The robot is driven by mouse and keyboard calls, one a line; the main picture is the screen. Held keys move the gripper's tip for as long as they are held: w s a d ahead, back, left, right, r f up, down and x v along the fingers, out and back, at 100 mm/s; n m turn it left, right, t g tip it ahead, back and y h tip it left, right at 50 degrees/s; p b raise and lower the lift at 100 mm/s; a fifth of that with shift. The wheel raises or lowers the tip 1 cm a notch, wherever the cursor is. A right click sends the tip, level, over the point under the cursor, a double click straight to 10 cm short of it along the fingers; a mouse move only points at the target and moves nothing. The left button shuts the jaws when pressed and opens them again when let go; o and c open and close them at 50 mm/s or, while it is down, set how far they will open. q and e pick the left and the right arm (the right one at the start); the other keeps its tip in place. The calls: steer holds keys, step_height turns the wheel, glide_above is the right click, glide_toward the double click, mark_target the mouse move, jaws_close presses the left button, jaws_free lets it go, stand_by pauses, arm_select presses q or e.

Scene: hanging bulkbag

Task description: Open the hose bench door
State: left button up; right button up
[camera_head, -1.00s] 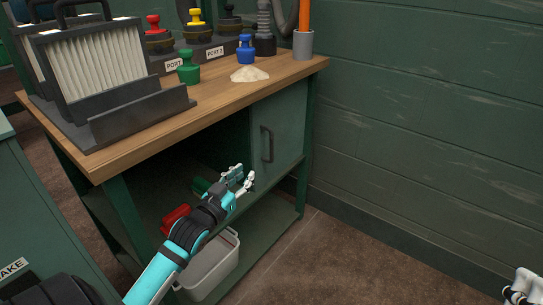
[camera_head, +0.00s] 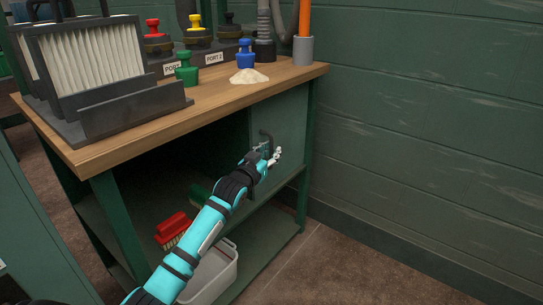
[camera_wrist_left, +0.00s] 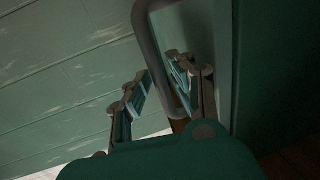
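The hose bench door (camera_head: 291,117) is a green panel at the right end under the worktop. It looks shut. Its dark upright bar handle (camera_head: 265,136) is on the door's left side, partly hidden by my left gripper (camera_head: 268,154). In the left wrist view the handle (camera_wrist_left: 150,48) runs down between the two fingers of my left gripper (camera_wrist_left: 162,84). The fingers are apart, with gaps showing beside the bar, so it is not clamped. The door face (camera_wrist_left: 203,28) is close behind the right finger. My right gripper is out of view.
The wooden worktop (camera_head: 130,122) carries a filter (camera_head: 85,62), coloured plugs such as a green one (camera_head: 187,70), and a powder pile (camera_head: 248,76). A green wall (camera_head: 430,120) stands at the right.

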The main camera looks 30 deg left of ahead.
arm_select(q)
steer(key=shift+w, duration=0.35)
jaws_close()
steer(key=shift+w+f, duration=0.1)
stand_by(0.3)
